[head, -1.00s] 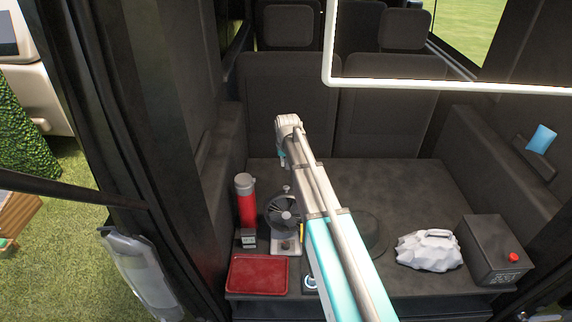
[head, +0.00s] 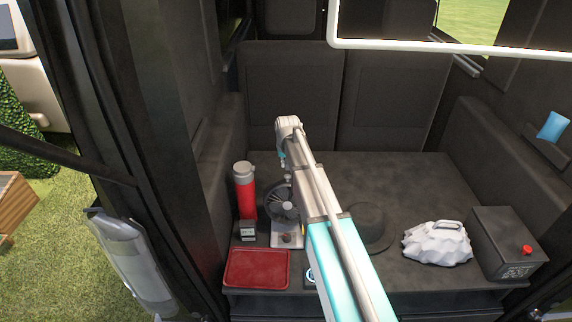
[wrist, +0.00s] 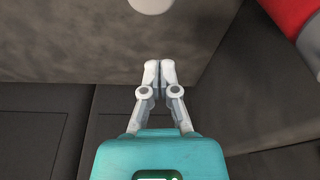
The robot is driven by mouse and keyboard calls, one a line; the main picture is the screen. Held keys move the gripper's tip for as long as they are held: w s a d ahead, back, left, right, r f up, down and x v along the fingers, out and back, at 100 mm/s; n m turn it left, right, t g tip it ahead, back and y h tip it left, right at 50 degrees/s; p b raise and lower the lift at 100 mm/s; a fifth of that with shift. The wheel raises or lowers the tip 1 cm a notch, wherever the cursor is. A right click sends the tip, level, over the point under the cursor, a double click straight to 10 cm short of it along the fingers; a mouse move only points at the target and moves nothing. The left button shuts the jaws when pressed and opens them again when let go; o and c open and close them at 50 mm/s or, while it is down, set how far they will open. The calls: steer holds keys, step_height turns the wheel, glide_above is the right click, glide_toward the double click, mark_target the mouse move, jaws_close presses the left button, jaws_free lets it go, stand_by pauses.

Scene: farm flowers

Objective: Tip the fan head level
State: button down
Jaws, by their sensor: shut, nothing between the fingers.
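The small dark fan (head: 281,204) stands on a pale base (head: 287,241) at the left of the dark deck. Its round head shows beside my arm, which hides its right edge. I cannot tell the exact tilt of the head. A light knob sits above it. My gripper is beyond the fan in the head view, mostly hidden by my own wrist. In the wrist view my gripper (wrist: 159,67) has its fingertips together, with nothing between them. A pale rounded thing (wrist: 151,4), perhaps part of the fan, shows at the top edge, apart from the fingertips.
A red flask (head: 245,193) stands just left of the fan; it also shows in the wrist view (wrist: 291,13). A small meter (head: 248,231) and a red tray (head: 257,268) lie in front.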

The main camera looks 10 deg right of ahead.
steer(key=shift+s+a+f, duration=0.1)
steer(key=shift+s, duration=1.85)
steer(key=shift+a, duration=0.1)
